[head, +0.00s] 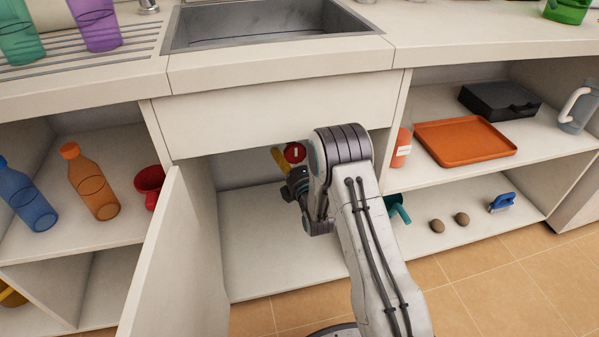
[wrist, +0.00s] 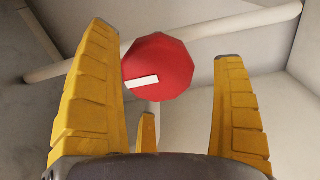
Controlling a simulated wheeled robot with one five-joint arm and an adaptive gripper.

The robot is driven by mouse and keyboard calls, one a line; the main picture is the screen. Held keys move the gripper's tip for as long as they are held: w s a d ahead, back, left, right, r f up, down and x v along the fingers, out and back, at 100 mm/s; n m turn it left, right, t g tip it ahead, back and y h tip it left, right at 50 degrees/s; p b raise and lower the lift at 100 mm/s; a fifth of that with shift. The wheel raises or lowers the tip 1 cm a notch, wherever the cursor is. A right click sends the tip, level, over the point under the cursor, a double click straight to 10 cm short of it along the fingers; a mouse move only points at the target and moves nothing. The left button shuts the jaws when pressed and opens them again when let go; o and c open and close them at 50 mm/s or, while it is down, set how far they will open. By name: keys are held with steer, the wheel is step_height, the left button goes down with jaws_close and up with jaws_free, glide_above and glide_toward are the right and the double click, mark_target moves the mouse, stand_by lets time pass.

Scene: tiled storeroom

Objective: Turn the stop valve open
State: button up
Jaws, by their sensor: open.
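The stop valve is a red, many-sided knob with a white bar on its face. It shows in the wrist view (wrist: 160,62) and, small, inside the open sink cupboard in the head view (head: 295,152). In the wrist view the white bar lies nearly level, toward the knob's lower left. My gripper (head: 284,166) is open, with its yellow fingers reaching into the cupboard. In the wrist view the fingers (wrist: 165,55) stand left and right of the knob, with visible gaps, and a third shows below it. I see no finger touching the knob.
A white pipe (wrist: 235,27) runs behind the knob. The cupboard door (head: 180,255) stands open to the left of my arm. The cupboard floor (head: 275,245) looks clear. Right shelves hold an orange tray (head: 465,142) and a teal item (head: 398,208) close beside my arm.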

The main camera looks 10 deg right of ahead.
steer(key=s, duration=1.1)
stand_by(0.5)
